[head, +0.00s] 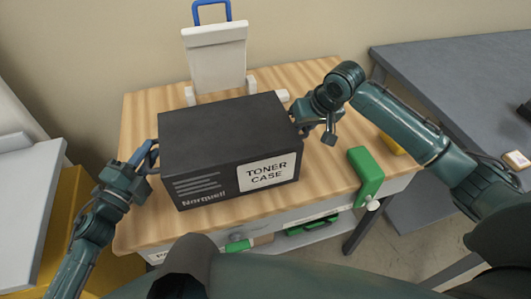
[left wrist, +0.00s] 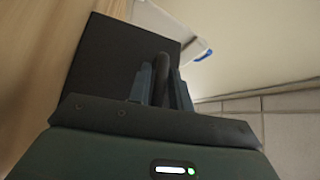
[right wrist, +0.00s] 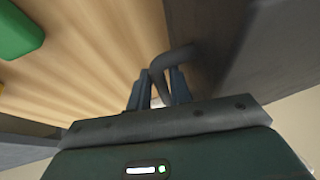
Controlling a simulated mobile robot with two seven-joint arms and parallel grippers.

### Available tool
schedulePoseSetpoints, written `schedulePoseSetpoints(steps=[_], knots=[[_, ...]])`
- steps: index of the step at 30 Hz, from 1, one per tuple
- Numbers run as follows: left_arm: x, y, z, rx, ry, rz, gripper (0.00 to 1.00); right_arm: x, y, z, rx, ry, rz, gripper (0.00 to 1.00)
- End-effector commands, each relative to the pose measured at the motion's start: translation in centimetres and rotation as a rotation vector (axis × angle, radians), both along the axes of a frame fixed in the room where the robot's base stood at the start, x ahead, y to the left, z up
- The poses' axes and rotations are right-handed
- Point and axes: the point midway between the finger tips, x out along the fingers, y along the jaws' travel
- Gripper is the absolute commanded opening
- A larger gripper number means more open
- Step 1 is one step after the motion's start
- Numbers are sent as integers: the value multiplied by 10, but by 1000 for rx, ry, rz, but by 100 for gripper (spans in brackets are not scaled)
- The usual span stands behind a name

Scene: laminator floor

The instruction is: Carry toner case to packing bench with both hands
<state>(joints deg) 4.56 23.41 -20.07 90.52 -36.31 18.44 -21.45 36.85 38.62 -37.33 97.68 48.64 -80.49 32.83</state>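The toner case (head: 225,150) is a black box with a white "TONER CASE" label, resting on a wooden-topped table. My left gripper (head: 146,160) is at the case's left side. In the left wrist view its fingers (left wrist: 161,85) are closed around a dark side handle (left wrist: 161,72). My right gripper (head: 306,122) is at the case's right side. In the right wrist view its fingers (right wrist: 160,88) are closed about the curved handle (right wrist: 174,58). The grey bench (head: 450,75) at the right may be the packing bench; no label shows.
The wooden table (head: 140,115) also holds a white upright piece with a blue handle (head: 215,55) behind the case, a green block (head: 366,172) and a yellow item (head: 391,144) at right. A grey-topped yellow unit (head: 28,195) stands at left. Floor shows between table and bench.

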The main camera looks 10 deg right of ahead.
Motion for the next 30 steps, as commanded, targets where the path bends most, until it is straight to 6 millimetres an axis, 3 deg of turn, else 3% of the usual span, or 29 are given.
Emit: schedulePoseSetpoints(steps=[5, 14, 30], knots=[[0, -1, 1, 0, 0, -2, 34, 0, 1, 1, 1, 0, 2, 34], [-4, 1, 0, -1, 0, -3, 34, 0, 1, 1, 3, 0, 3, 34], [-85, 57, -11, 0, 3, -2, 34, 0, 2, 1, 3, 0, 3, 34]])
